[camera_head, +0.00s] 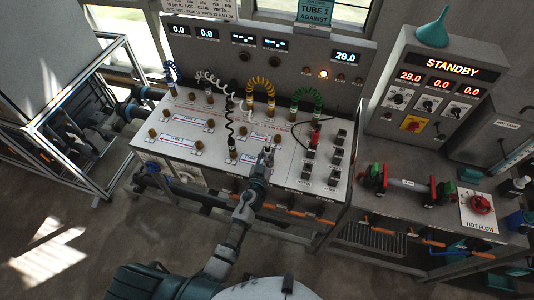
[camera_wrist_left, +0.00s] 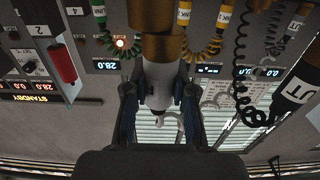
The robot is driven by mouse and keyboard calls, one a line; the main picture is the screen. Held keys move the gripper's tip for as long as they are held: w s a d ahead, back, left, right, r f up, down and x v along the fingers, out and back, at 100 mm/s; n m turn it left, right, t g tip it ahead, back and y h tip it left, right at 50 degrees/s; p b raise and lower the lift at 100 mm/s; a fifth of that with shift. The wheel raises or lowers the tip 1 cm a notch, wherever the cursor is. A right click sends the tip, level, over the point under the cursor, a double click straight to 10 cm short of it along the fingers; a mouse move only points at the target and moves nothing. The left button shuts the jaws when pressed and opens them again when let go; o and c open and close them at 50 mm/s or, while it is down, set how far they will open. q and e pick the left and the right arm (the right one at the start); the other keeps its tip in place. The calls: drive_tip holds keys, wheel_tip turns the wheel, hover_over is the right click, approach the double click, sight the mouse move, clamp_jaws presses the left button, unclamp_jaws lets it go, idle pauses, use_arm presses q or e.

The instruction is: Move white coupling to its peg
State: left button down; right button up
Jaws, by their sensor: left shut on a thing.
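My left gripper (camera_head: 267,155) is low over the front middle of the sloped panel (camera_head: 222,157) in the head view. In the left wrist view, the gripper (camera_wrist_left: 160,92) is shut on the white coupling (camera_wrist_left: 160,78), its fingers on either side. A brass cylinder (camera_wrist_left: 161,46) lines up with the coupling's far end; I cannot tell whether they are joined. In the head view, the coupling is too small to make out. The white coiled hose (camera_head: 212,77) arches over the panel's back left. Several brass pegs (camera_head: 166,133) stand on the panel. My right gripper is not in view.
A STANDBY cabinet (camera_head: 436,90) stands right.

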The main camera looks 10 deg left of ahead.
sight(269, 151)
use_arm(q)
drive_tip(key=shift+r, duration=0.35)
drive_tip(key=shift+d+r, duration=0.1)
drive_tip(key=shift+d, duration=0.05)
drive_tip(key=shift+s+d, duration=0.1)
drive_tip(key=shift+d+r+p, duration=0.1)
drive_tip(key=shift+r+p, duration=0.1)
drive_tip(key=shift+p, duration=0.15)
drive_tip(key=r+p, duration=0.5)
drive_tip(key=shift+a+r, duration=0.35)
drive_tip(key=shift+d, duration=0.2)
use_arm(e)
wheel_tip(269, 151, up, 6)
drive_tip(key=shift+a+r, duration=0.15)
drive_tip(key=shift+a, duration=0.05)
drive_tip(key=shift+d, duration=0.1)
